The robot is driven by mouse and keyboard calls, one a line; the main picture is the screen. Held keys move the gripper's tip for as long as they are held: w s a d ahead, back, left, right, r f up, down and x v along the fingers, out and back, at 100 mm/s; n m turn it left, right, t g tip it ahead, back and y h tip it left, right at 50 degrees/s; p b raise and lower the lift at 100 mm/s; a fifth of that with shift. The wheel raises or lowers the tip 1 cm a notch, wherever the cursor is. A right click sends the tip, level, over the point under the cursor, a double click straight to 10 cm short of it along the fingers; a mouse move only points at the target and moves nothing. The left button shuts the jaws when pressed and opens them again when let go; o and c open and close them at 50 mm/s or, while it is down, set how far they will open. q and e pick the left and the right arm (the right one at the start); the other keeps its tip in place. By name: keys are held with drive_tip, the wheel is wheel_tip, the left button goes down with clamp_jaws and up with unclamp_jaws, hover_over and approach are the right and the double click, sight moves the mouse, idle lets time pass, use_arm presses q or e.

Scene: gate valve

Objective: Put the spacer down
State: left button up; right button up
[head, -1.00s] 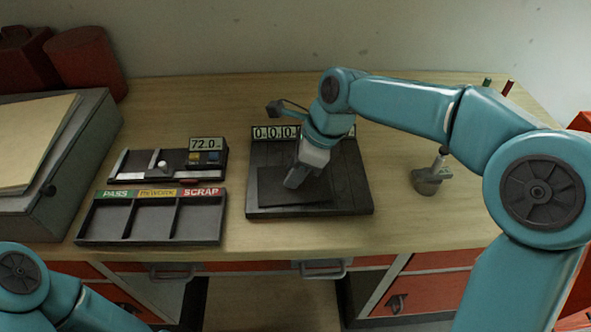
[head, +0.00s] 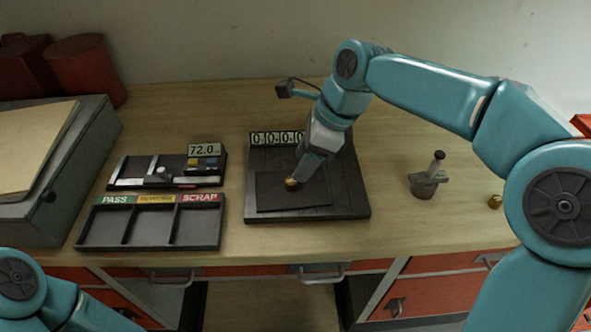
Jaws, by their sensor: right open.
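A small brass spacer (head: 291,184) is on the dark pad of the black plate with the digit counter (head: 350,195), right at the tips of my right gripper (head: 300,177). The right gripper points down at it and is open. I cannot tell whether a finger still touches the spacer. A second small brass piece (head: 495,201) lies on the bench at the right, beside my right arm. My left gripper is not in view; only a left arm link shows at the lower left.
A sorting tray (head: 150,245) with PASS, rework and SCRAP bins stands left of the plate. Behind it is a gauge (head: 205,150) reading 72.0. A small stand with a black knob (head: 425,185) is on the right. The bench front between tray and edge is narrow.

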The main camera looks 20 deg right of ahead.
drive_tip(key=w+v, duration=0.1)
drive_tip(key=v, duration=0.5)
drive_tip(key=shift+s+r+p, duration=0.2)
drive_tip(key=shift+s+p, duration=0.1)
drive_tip(key=shift+s, duration=0.2)
